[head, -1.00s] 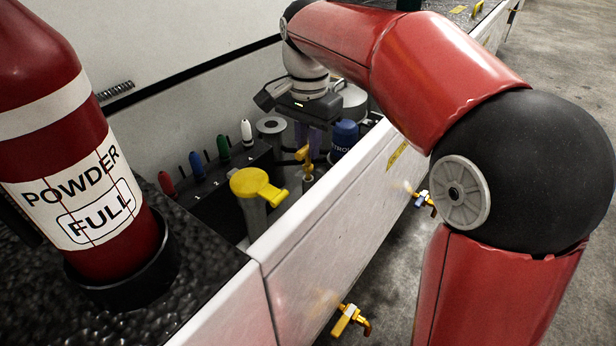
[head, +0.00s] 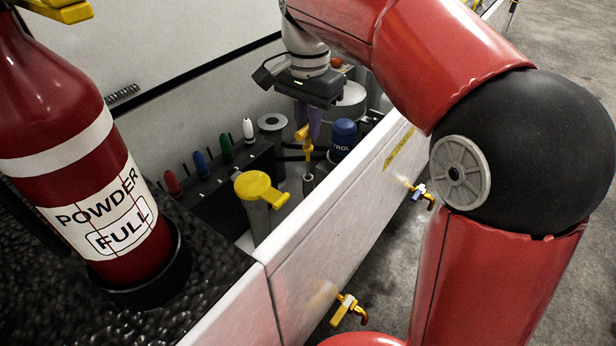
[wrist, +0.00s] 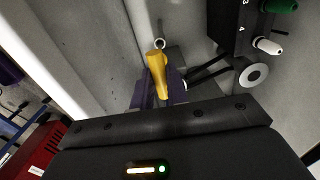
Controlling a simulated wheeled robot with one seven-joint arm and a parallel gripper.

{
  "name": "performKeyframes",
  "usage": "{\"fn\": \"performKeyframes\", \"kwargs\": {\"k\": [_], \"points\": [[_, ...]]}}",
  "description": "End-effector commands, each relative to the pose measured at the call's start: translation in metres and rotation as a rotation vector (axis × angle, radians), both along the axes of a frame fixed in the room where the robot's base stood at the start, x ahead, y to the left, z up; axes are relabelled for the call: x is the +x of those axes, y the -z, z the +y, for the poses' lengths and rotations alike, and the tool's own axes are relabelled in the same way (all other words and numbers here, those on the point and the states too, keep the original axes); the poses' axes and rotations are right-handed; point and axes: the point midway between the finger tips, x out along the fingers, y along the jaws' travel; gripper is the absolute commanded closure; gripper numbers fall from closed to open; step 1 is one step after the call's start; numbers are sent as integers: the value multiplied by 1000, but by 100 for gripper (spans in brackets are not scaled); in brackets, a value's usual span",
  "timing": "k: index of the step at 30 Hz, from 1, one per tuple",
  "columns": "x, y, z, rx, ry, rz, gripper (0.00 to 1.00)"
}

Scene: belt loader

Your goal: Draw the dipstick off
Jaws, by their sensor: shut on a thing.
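The dipstick's yellow handle (head: 302,133) is between the purple fingers of my gripper (head: 308,122), which is shut on it. In the wrist view the yellow handle (wrist: 155,70) lies between the fingertips (wrist: 160,88). In the head view a yellow-orange length hangs below the handle, above the narrow upright tube (head: 308,183). I cannot tell whether the stick's lower end is still inside the tube. A small pale ring (wrist: 160,43) shows just beyond the handle in the wrist view.
A yellow-capped filler neck (head: 256,186) stands left of the tube. A blue-capped container (head: 343,135) stands close on the right. Behind are a lever block with coloured knobs (head: 224,146) and a grey cylinder (head: 271,124). The white side panel (head: 330,205) runs along the front. A red extinguisher (head: 80,170) stands at left.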

Motion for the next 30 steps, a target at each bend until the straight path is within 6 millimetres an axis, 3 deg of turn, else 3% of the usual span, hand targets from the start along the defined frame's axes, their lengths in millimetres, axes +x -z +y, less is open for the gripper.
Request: {"fn": "performKeyframes", "kwargs": {"k": [30], "points": [[0,-51,0,0,0,-1,100]]}}
